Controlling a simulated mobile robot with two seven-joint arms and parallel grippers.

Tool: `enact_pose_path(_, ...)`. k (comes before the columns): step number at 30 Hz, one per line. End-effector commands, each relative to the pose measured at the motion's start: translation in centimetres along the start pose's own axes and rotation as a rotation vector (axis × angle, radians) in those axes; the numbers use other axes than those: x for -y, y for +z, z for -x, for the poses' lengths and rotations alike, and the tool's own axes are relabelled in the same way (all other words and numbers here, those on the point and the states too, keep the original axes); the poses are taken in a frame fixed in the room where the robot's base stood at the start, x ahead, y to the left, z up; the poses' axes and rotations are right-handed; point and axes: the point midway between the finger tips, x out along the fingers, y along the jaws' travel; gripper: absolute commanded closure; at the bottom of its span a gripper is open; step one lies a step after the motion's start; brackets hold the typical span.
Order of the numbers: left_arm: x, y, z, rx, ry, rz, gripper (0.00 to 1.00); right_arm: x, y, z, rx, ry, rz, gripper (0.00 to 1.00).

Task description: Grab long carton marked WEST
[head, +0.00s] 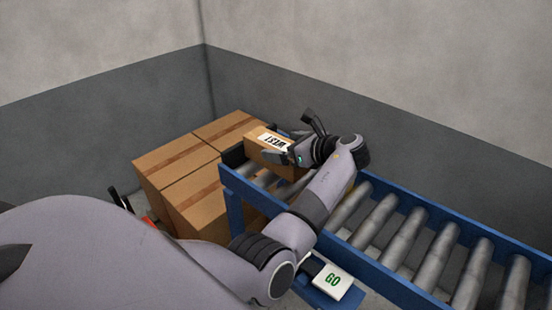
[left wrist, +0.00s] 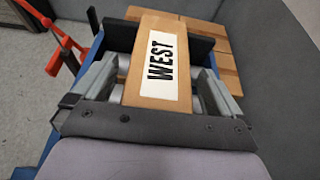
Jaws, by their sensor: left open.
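The long brown carton (head: 256,148) lies at the far end of the roller conveyor, with a white label reading WEST on its top. In the left wrist view the carton (left wrist: 148,99) runs lengthwise away from me, its label facing up. My left gripper (head: 290,148) is at the carton's near part. In the left wrist view its open fingers (left wrist: 160,78) stand on either side of the carton, with a small gap visible at each side. The carton's lower sides are partly hidden. My right gripper is in neither view.
The blue conveyor (head: 450,297) with grey rollers runs to the right, clear there. A dark end stop (left wrist: 119,35) stands at its end. Large stacked boxes (head: 172,162) stand beyond it. A GO panel (head: 331,281) is at the near side. A red handle (left wrist: 62,42) shows left.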

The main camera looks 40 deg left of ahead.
Motion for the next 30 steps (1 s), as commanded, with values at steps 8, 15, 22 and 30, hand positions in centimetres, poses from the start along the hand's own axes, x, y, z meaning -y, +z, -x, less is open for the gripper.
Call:
enact_pose_path(8,0.0,0.1,-0.2,0.0,0.0,0.0,0.03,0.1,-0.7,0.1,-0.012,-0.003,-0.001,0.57)
enact_pose_path(15,0.0,0.2,-0.1,0.002,0.0,0.002,0.66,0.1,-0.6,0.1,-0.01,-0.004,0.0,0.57)
enact_pose_path(22,0.0,0.3,-0.1,0.002,0.0,0.003,0.66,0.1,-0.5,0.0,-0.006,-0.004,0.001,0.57)
enact_pose_path(30,0.1,2.5,0.8,0.002,-0.001,0.007,0.66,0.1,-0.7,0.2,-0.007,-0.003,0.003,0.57)
